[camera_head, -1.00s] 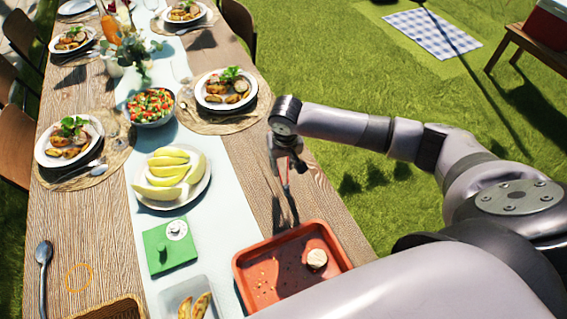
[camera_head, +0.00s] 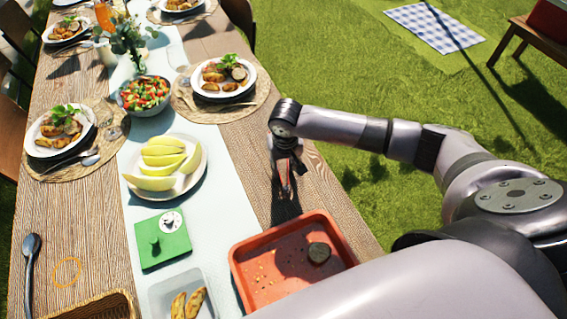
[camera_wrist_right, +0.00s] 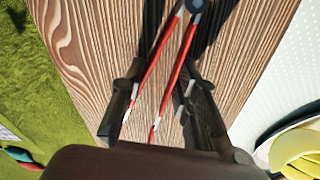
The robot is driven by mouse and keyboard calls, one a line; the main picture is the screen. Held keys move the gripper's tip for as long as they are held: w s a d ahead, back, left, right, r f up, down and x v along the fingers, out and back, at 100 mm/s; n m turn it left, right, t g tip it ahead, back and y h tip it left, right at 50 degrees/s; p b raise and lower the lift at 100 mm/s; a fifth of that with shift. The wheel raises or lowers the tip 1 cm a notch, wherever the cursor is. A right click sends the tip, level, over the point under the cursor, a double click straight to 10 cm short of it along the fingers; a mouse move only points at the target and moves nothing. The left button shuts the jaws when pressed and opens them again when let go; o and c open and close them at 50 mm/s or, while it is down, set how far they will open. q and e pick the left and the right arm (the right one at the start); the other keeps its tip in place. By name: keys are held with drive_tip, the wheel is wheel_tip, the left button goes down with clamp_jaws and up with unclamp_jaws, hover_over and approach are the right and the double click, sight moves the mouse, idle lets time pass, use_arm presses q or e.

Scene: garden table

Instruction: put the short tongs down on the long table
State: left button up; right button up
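The short tongs show best in the right wrist view (camera_wrist_right: 170,75): two slim red arms, spread apart, with a dark round pivot at the top edge. They are between the fingers of my right gripper (camera_wrist_right: 162,90), which stand apart with small gaps beside the red arms. In the head view my right gripper (camera_head: 286,180) points down close over the right side of the long table (camera_head: 235,150), and a bit of red shows at its fingers. I cannot tell whether the tongs touch the wood. My left gripper is not in view.
An orange tray (camera_head: 285,275) with a dark round piece is just below the gripper. Left of it are a green box (camera_head: 163,240) and a plate of melon (camera_head: 165,168). A place setting (camera_head: 222,80) is beyond. Bare wood lies around the gripper; grass is beyond the right edge.

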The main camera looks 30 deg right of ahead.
drive_tip(key=o, duration=0.7)
drive_tip(key=shift+c, duration=0.2)
wheel_tip(320, 180, up, 12)
drive_tip(key=s, duration=0.1)
drive_tip(key=shift+s+a, duration=0.2)
drive_tip(key=shift+s+f, duration=0.1)
drive_tip(key=shift+f, duration=0.05)
